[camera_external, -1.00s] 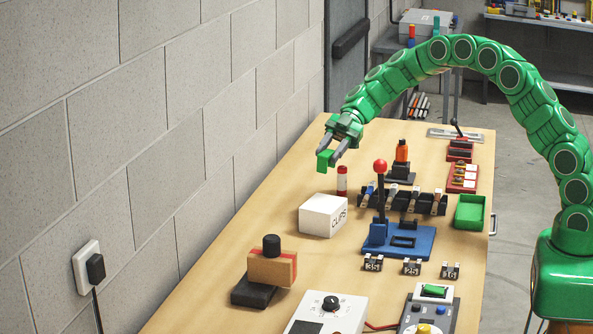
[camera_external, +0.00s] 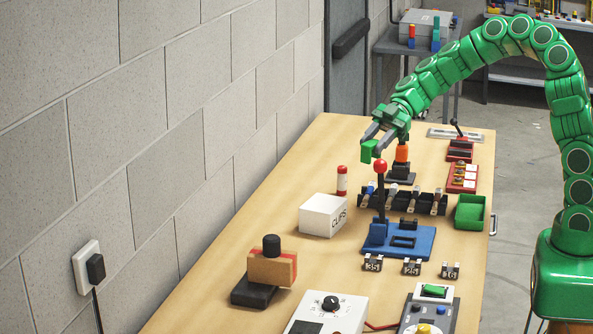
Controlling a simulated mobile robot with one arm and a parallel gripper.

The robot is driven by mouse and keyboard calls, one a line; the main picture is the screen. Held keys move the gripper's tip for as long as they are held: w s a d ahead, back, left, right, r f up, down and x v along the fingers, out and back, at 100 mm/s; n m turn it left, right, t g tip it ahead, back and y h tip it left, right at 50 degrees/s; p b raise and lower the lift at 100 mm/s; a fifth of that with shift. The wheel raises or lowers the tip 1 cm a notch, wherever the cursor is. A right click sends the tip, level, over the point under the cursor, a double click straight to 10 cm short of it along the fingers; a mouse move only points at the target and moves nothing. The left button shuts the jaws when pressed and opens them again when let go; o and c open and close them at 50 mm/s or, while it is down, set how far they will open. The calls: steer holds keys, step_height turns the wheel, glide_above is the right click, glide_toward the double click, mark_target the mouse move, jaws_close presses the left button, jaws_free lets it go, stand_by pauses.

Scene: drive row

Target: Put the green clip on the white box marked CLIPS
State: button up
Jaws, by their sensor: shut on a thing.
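My gripper (camera_external: 374,147) is shut on the green clip (camera_external: 369,150), a small green block between its fingertips. It holds the clip in the air, above and behind the red-knobbed lever, right of and above the white box. The white box marked CLIPS (camera_external: 318,216) sits on the table (camera_external: 215,290) left of the blue lever base. Its top is bare.
A lever with a red knob (camera_external: 380,167) stands on a blue base (camera_external: 412,242) right of the box. A red and white cylinder (camera_external: 342,181) stands behind the box. A black rack (camera_external: 428,203) and a green tray (camera_external: 470,213) are to the right. The table left of the box is clear.

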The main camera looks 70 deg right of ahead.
steer(key=s+a+r, duration=0.1)
steer(key=s+a, duration=0.1)
glide_above(327, 201)
steer(key=s, duration=0.1)
steer(key=f, duration=0.8)
steer(key=shift+s+d, duration=0.15)
steer(key=shift+s, duration=0.05)
steer(key=shift+w+f, duration=0.45)
steer(key=shift+w, duration=0.05)
steer(key=shift+w+f, duration=0.2)
steer(key=shift+f, duration=1.7)
steer(key=o, duration=1)
